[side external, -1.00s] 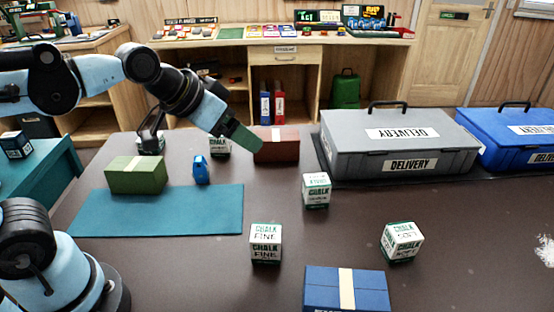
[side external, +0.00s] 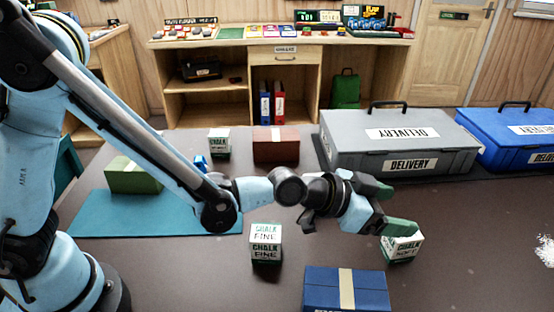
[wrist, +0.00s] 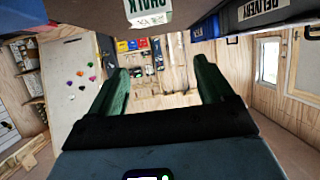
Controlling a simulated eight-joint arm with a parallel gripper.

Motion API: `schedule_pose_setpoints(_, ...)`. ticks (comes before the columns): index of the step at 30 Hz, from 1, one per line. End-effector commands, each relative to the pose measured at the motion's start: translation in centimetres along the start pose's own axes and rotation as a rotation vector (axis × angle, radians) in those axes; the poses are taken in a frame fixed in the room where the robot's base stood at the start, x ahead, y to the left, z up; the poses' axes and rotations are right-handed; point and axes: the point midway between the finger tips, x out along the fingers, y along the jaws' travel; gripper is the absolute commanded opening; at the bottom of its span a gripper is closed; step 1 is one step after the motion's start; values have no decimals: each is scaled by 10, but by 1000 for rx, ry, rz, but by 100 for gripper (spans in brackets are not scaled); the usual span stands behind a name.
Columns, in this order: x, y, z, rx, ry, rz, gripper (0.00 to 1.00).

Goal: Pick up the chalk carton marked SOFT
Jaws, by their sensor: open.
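The white-and-green chalk carton marked SOFT (side external: 402,249) stands on the dark table at the right in the side external view. Its lettering is partly readable, and its upper part is partly covered by a green finger. My gripper (side external: 389,207) is open and empty, reaching right from the arm. One finger overlaps the carton's top in the picture; I cannot tell whether they touch. The wrist view shows both fingers (wrist: 163,82) spread, with nothing between them. A chalk carton (wrist: 149,11) shows upside down at its top edge; I cannot tell which one it is.
A chalk carton marked FINE (side external: 265,245) stands left of the gripper. A blue box (side external: 320,290) is in front. A grey delivery case (side external: 350,150) and a blue one (side external: 510,150) stand behind. Another carton (side external: 219,142) and a brown box (side external: 276,147) are farther back.

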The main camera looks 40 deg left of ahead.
Motion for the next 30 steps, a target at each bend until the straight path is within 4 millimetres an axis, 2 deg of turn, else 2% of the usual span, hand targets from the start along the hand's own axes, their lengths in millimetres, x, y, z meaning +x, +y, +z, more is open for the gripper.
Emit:
schedule_pose_setpoints(3, 10, -1, 23, -1, 0, -1, 81)
schedule_pose_setpoints(8, 16, -1, 38, -1, -1, -1, 81)
schedule_pose_setpoints(20, 44, 0, 41, 0, -1, -1, 81)
schedule_pose_setpoints(30, 84, 1, 44, -1, -1, -2, 81)
